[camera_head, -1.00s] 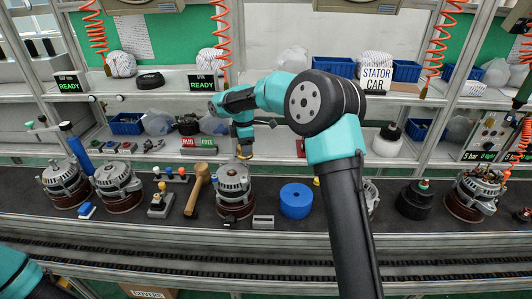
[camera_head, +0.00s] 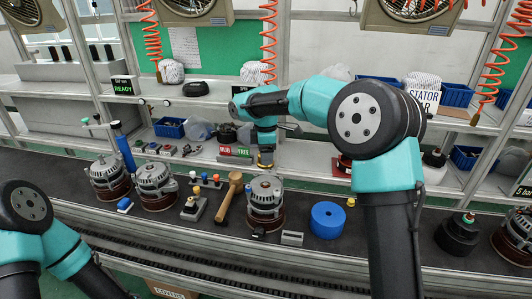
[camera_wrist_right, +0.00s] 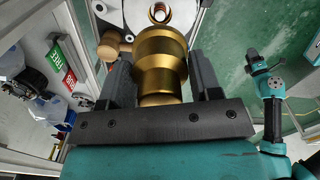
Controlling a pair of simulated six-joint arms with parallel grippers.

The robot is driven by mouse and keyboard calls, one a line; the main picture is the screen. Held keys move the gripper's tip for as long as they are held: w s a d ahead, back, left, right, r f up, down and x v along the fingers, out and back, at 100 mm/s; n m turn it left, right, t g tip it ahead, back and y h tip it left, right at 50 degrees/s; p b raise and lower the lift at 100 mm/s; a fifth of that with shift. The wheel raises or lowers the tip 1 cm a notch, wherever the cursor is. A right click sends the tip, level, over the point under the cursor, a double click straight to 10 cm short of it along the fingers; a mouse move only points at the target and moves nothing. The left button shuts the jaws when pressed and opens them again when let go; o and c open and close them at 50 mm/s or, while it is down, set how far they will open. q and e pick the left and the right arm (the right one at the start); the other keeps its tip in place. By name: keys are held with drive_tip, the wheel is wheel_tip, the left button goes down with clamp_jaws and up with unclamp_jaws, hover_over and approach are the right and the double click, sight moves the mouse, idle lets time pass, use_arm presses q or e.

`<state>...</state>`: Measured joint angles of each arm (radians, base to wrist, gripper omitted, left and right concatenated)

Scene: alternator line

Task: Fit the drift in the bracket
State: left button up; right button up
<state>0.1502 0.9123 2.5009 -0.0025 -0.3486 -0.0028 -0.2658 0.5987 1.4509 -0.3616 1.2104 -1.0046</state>
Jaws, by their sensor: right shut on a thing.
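My right gripper (camera_head: 265,157) points down above the middle alternator with its grey bracket (camera_head: 266,187). It is shut on the drift, a stepped brass cylinder, seen as a small yellow end (camera_head: 265,166) in the head view. In the right wrist view the drift (camera_wrist_right: 160,60) sits between the dark fingers of the gripper (camera_wrist_right: 160,82). Beyond it shows the pale bracket face (camera_wrist_right: 128,14), with a hole partly in line with the drift's far end. A small gap seems to show between drift and bracket. My left arm is at the lower left; its gripper is out of view.
A wooden mallet (camera_head: 230,195) stands close left of the alternator. A switch fixture (camera_head: 193,207) and two more alternators (camera_head: 156,186) are farther left. A shelf runs behind.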

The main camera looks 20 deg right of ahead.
drive_tip(key=shift+f, duration=2.65)
drive_tip(key=shift+f, duration=1.8)
drive_tip(key=o, duration=1.3)
drive_tip(key=shift+c, duration=0.2)
wheel_tip(320, 180, up, 18)
drive_tip(key=shift+f, duration=0.25)
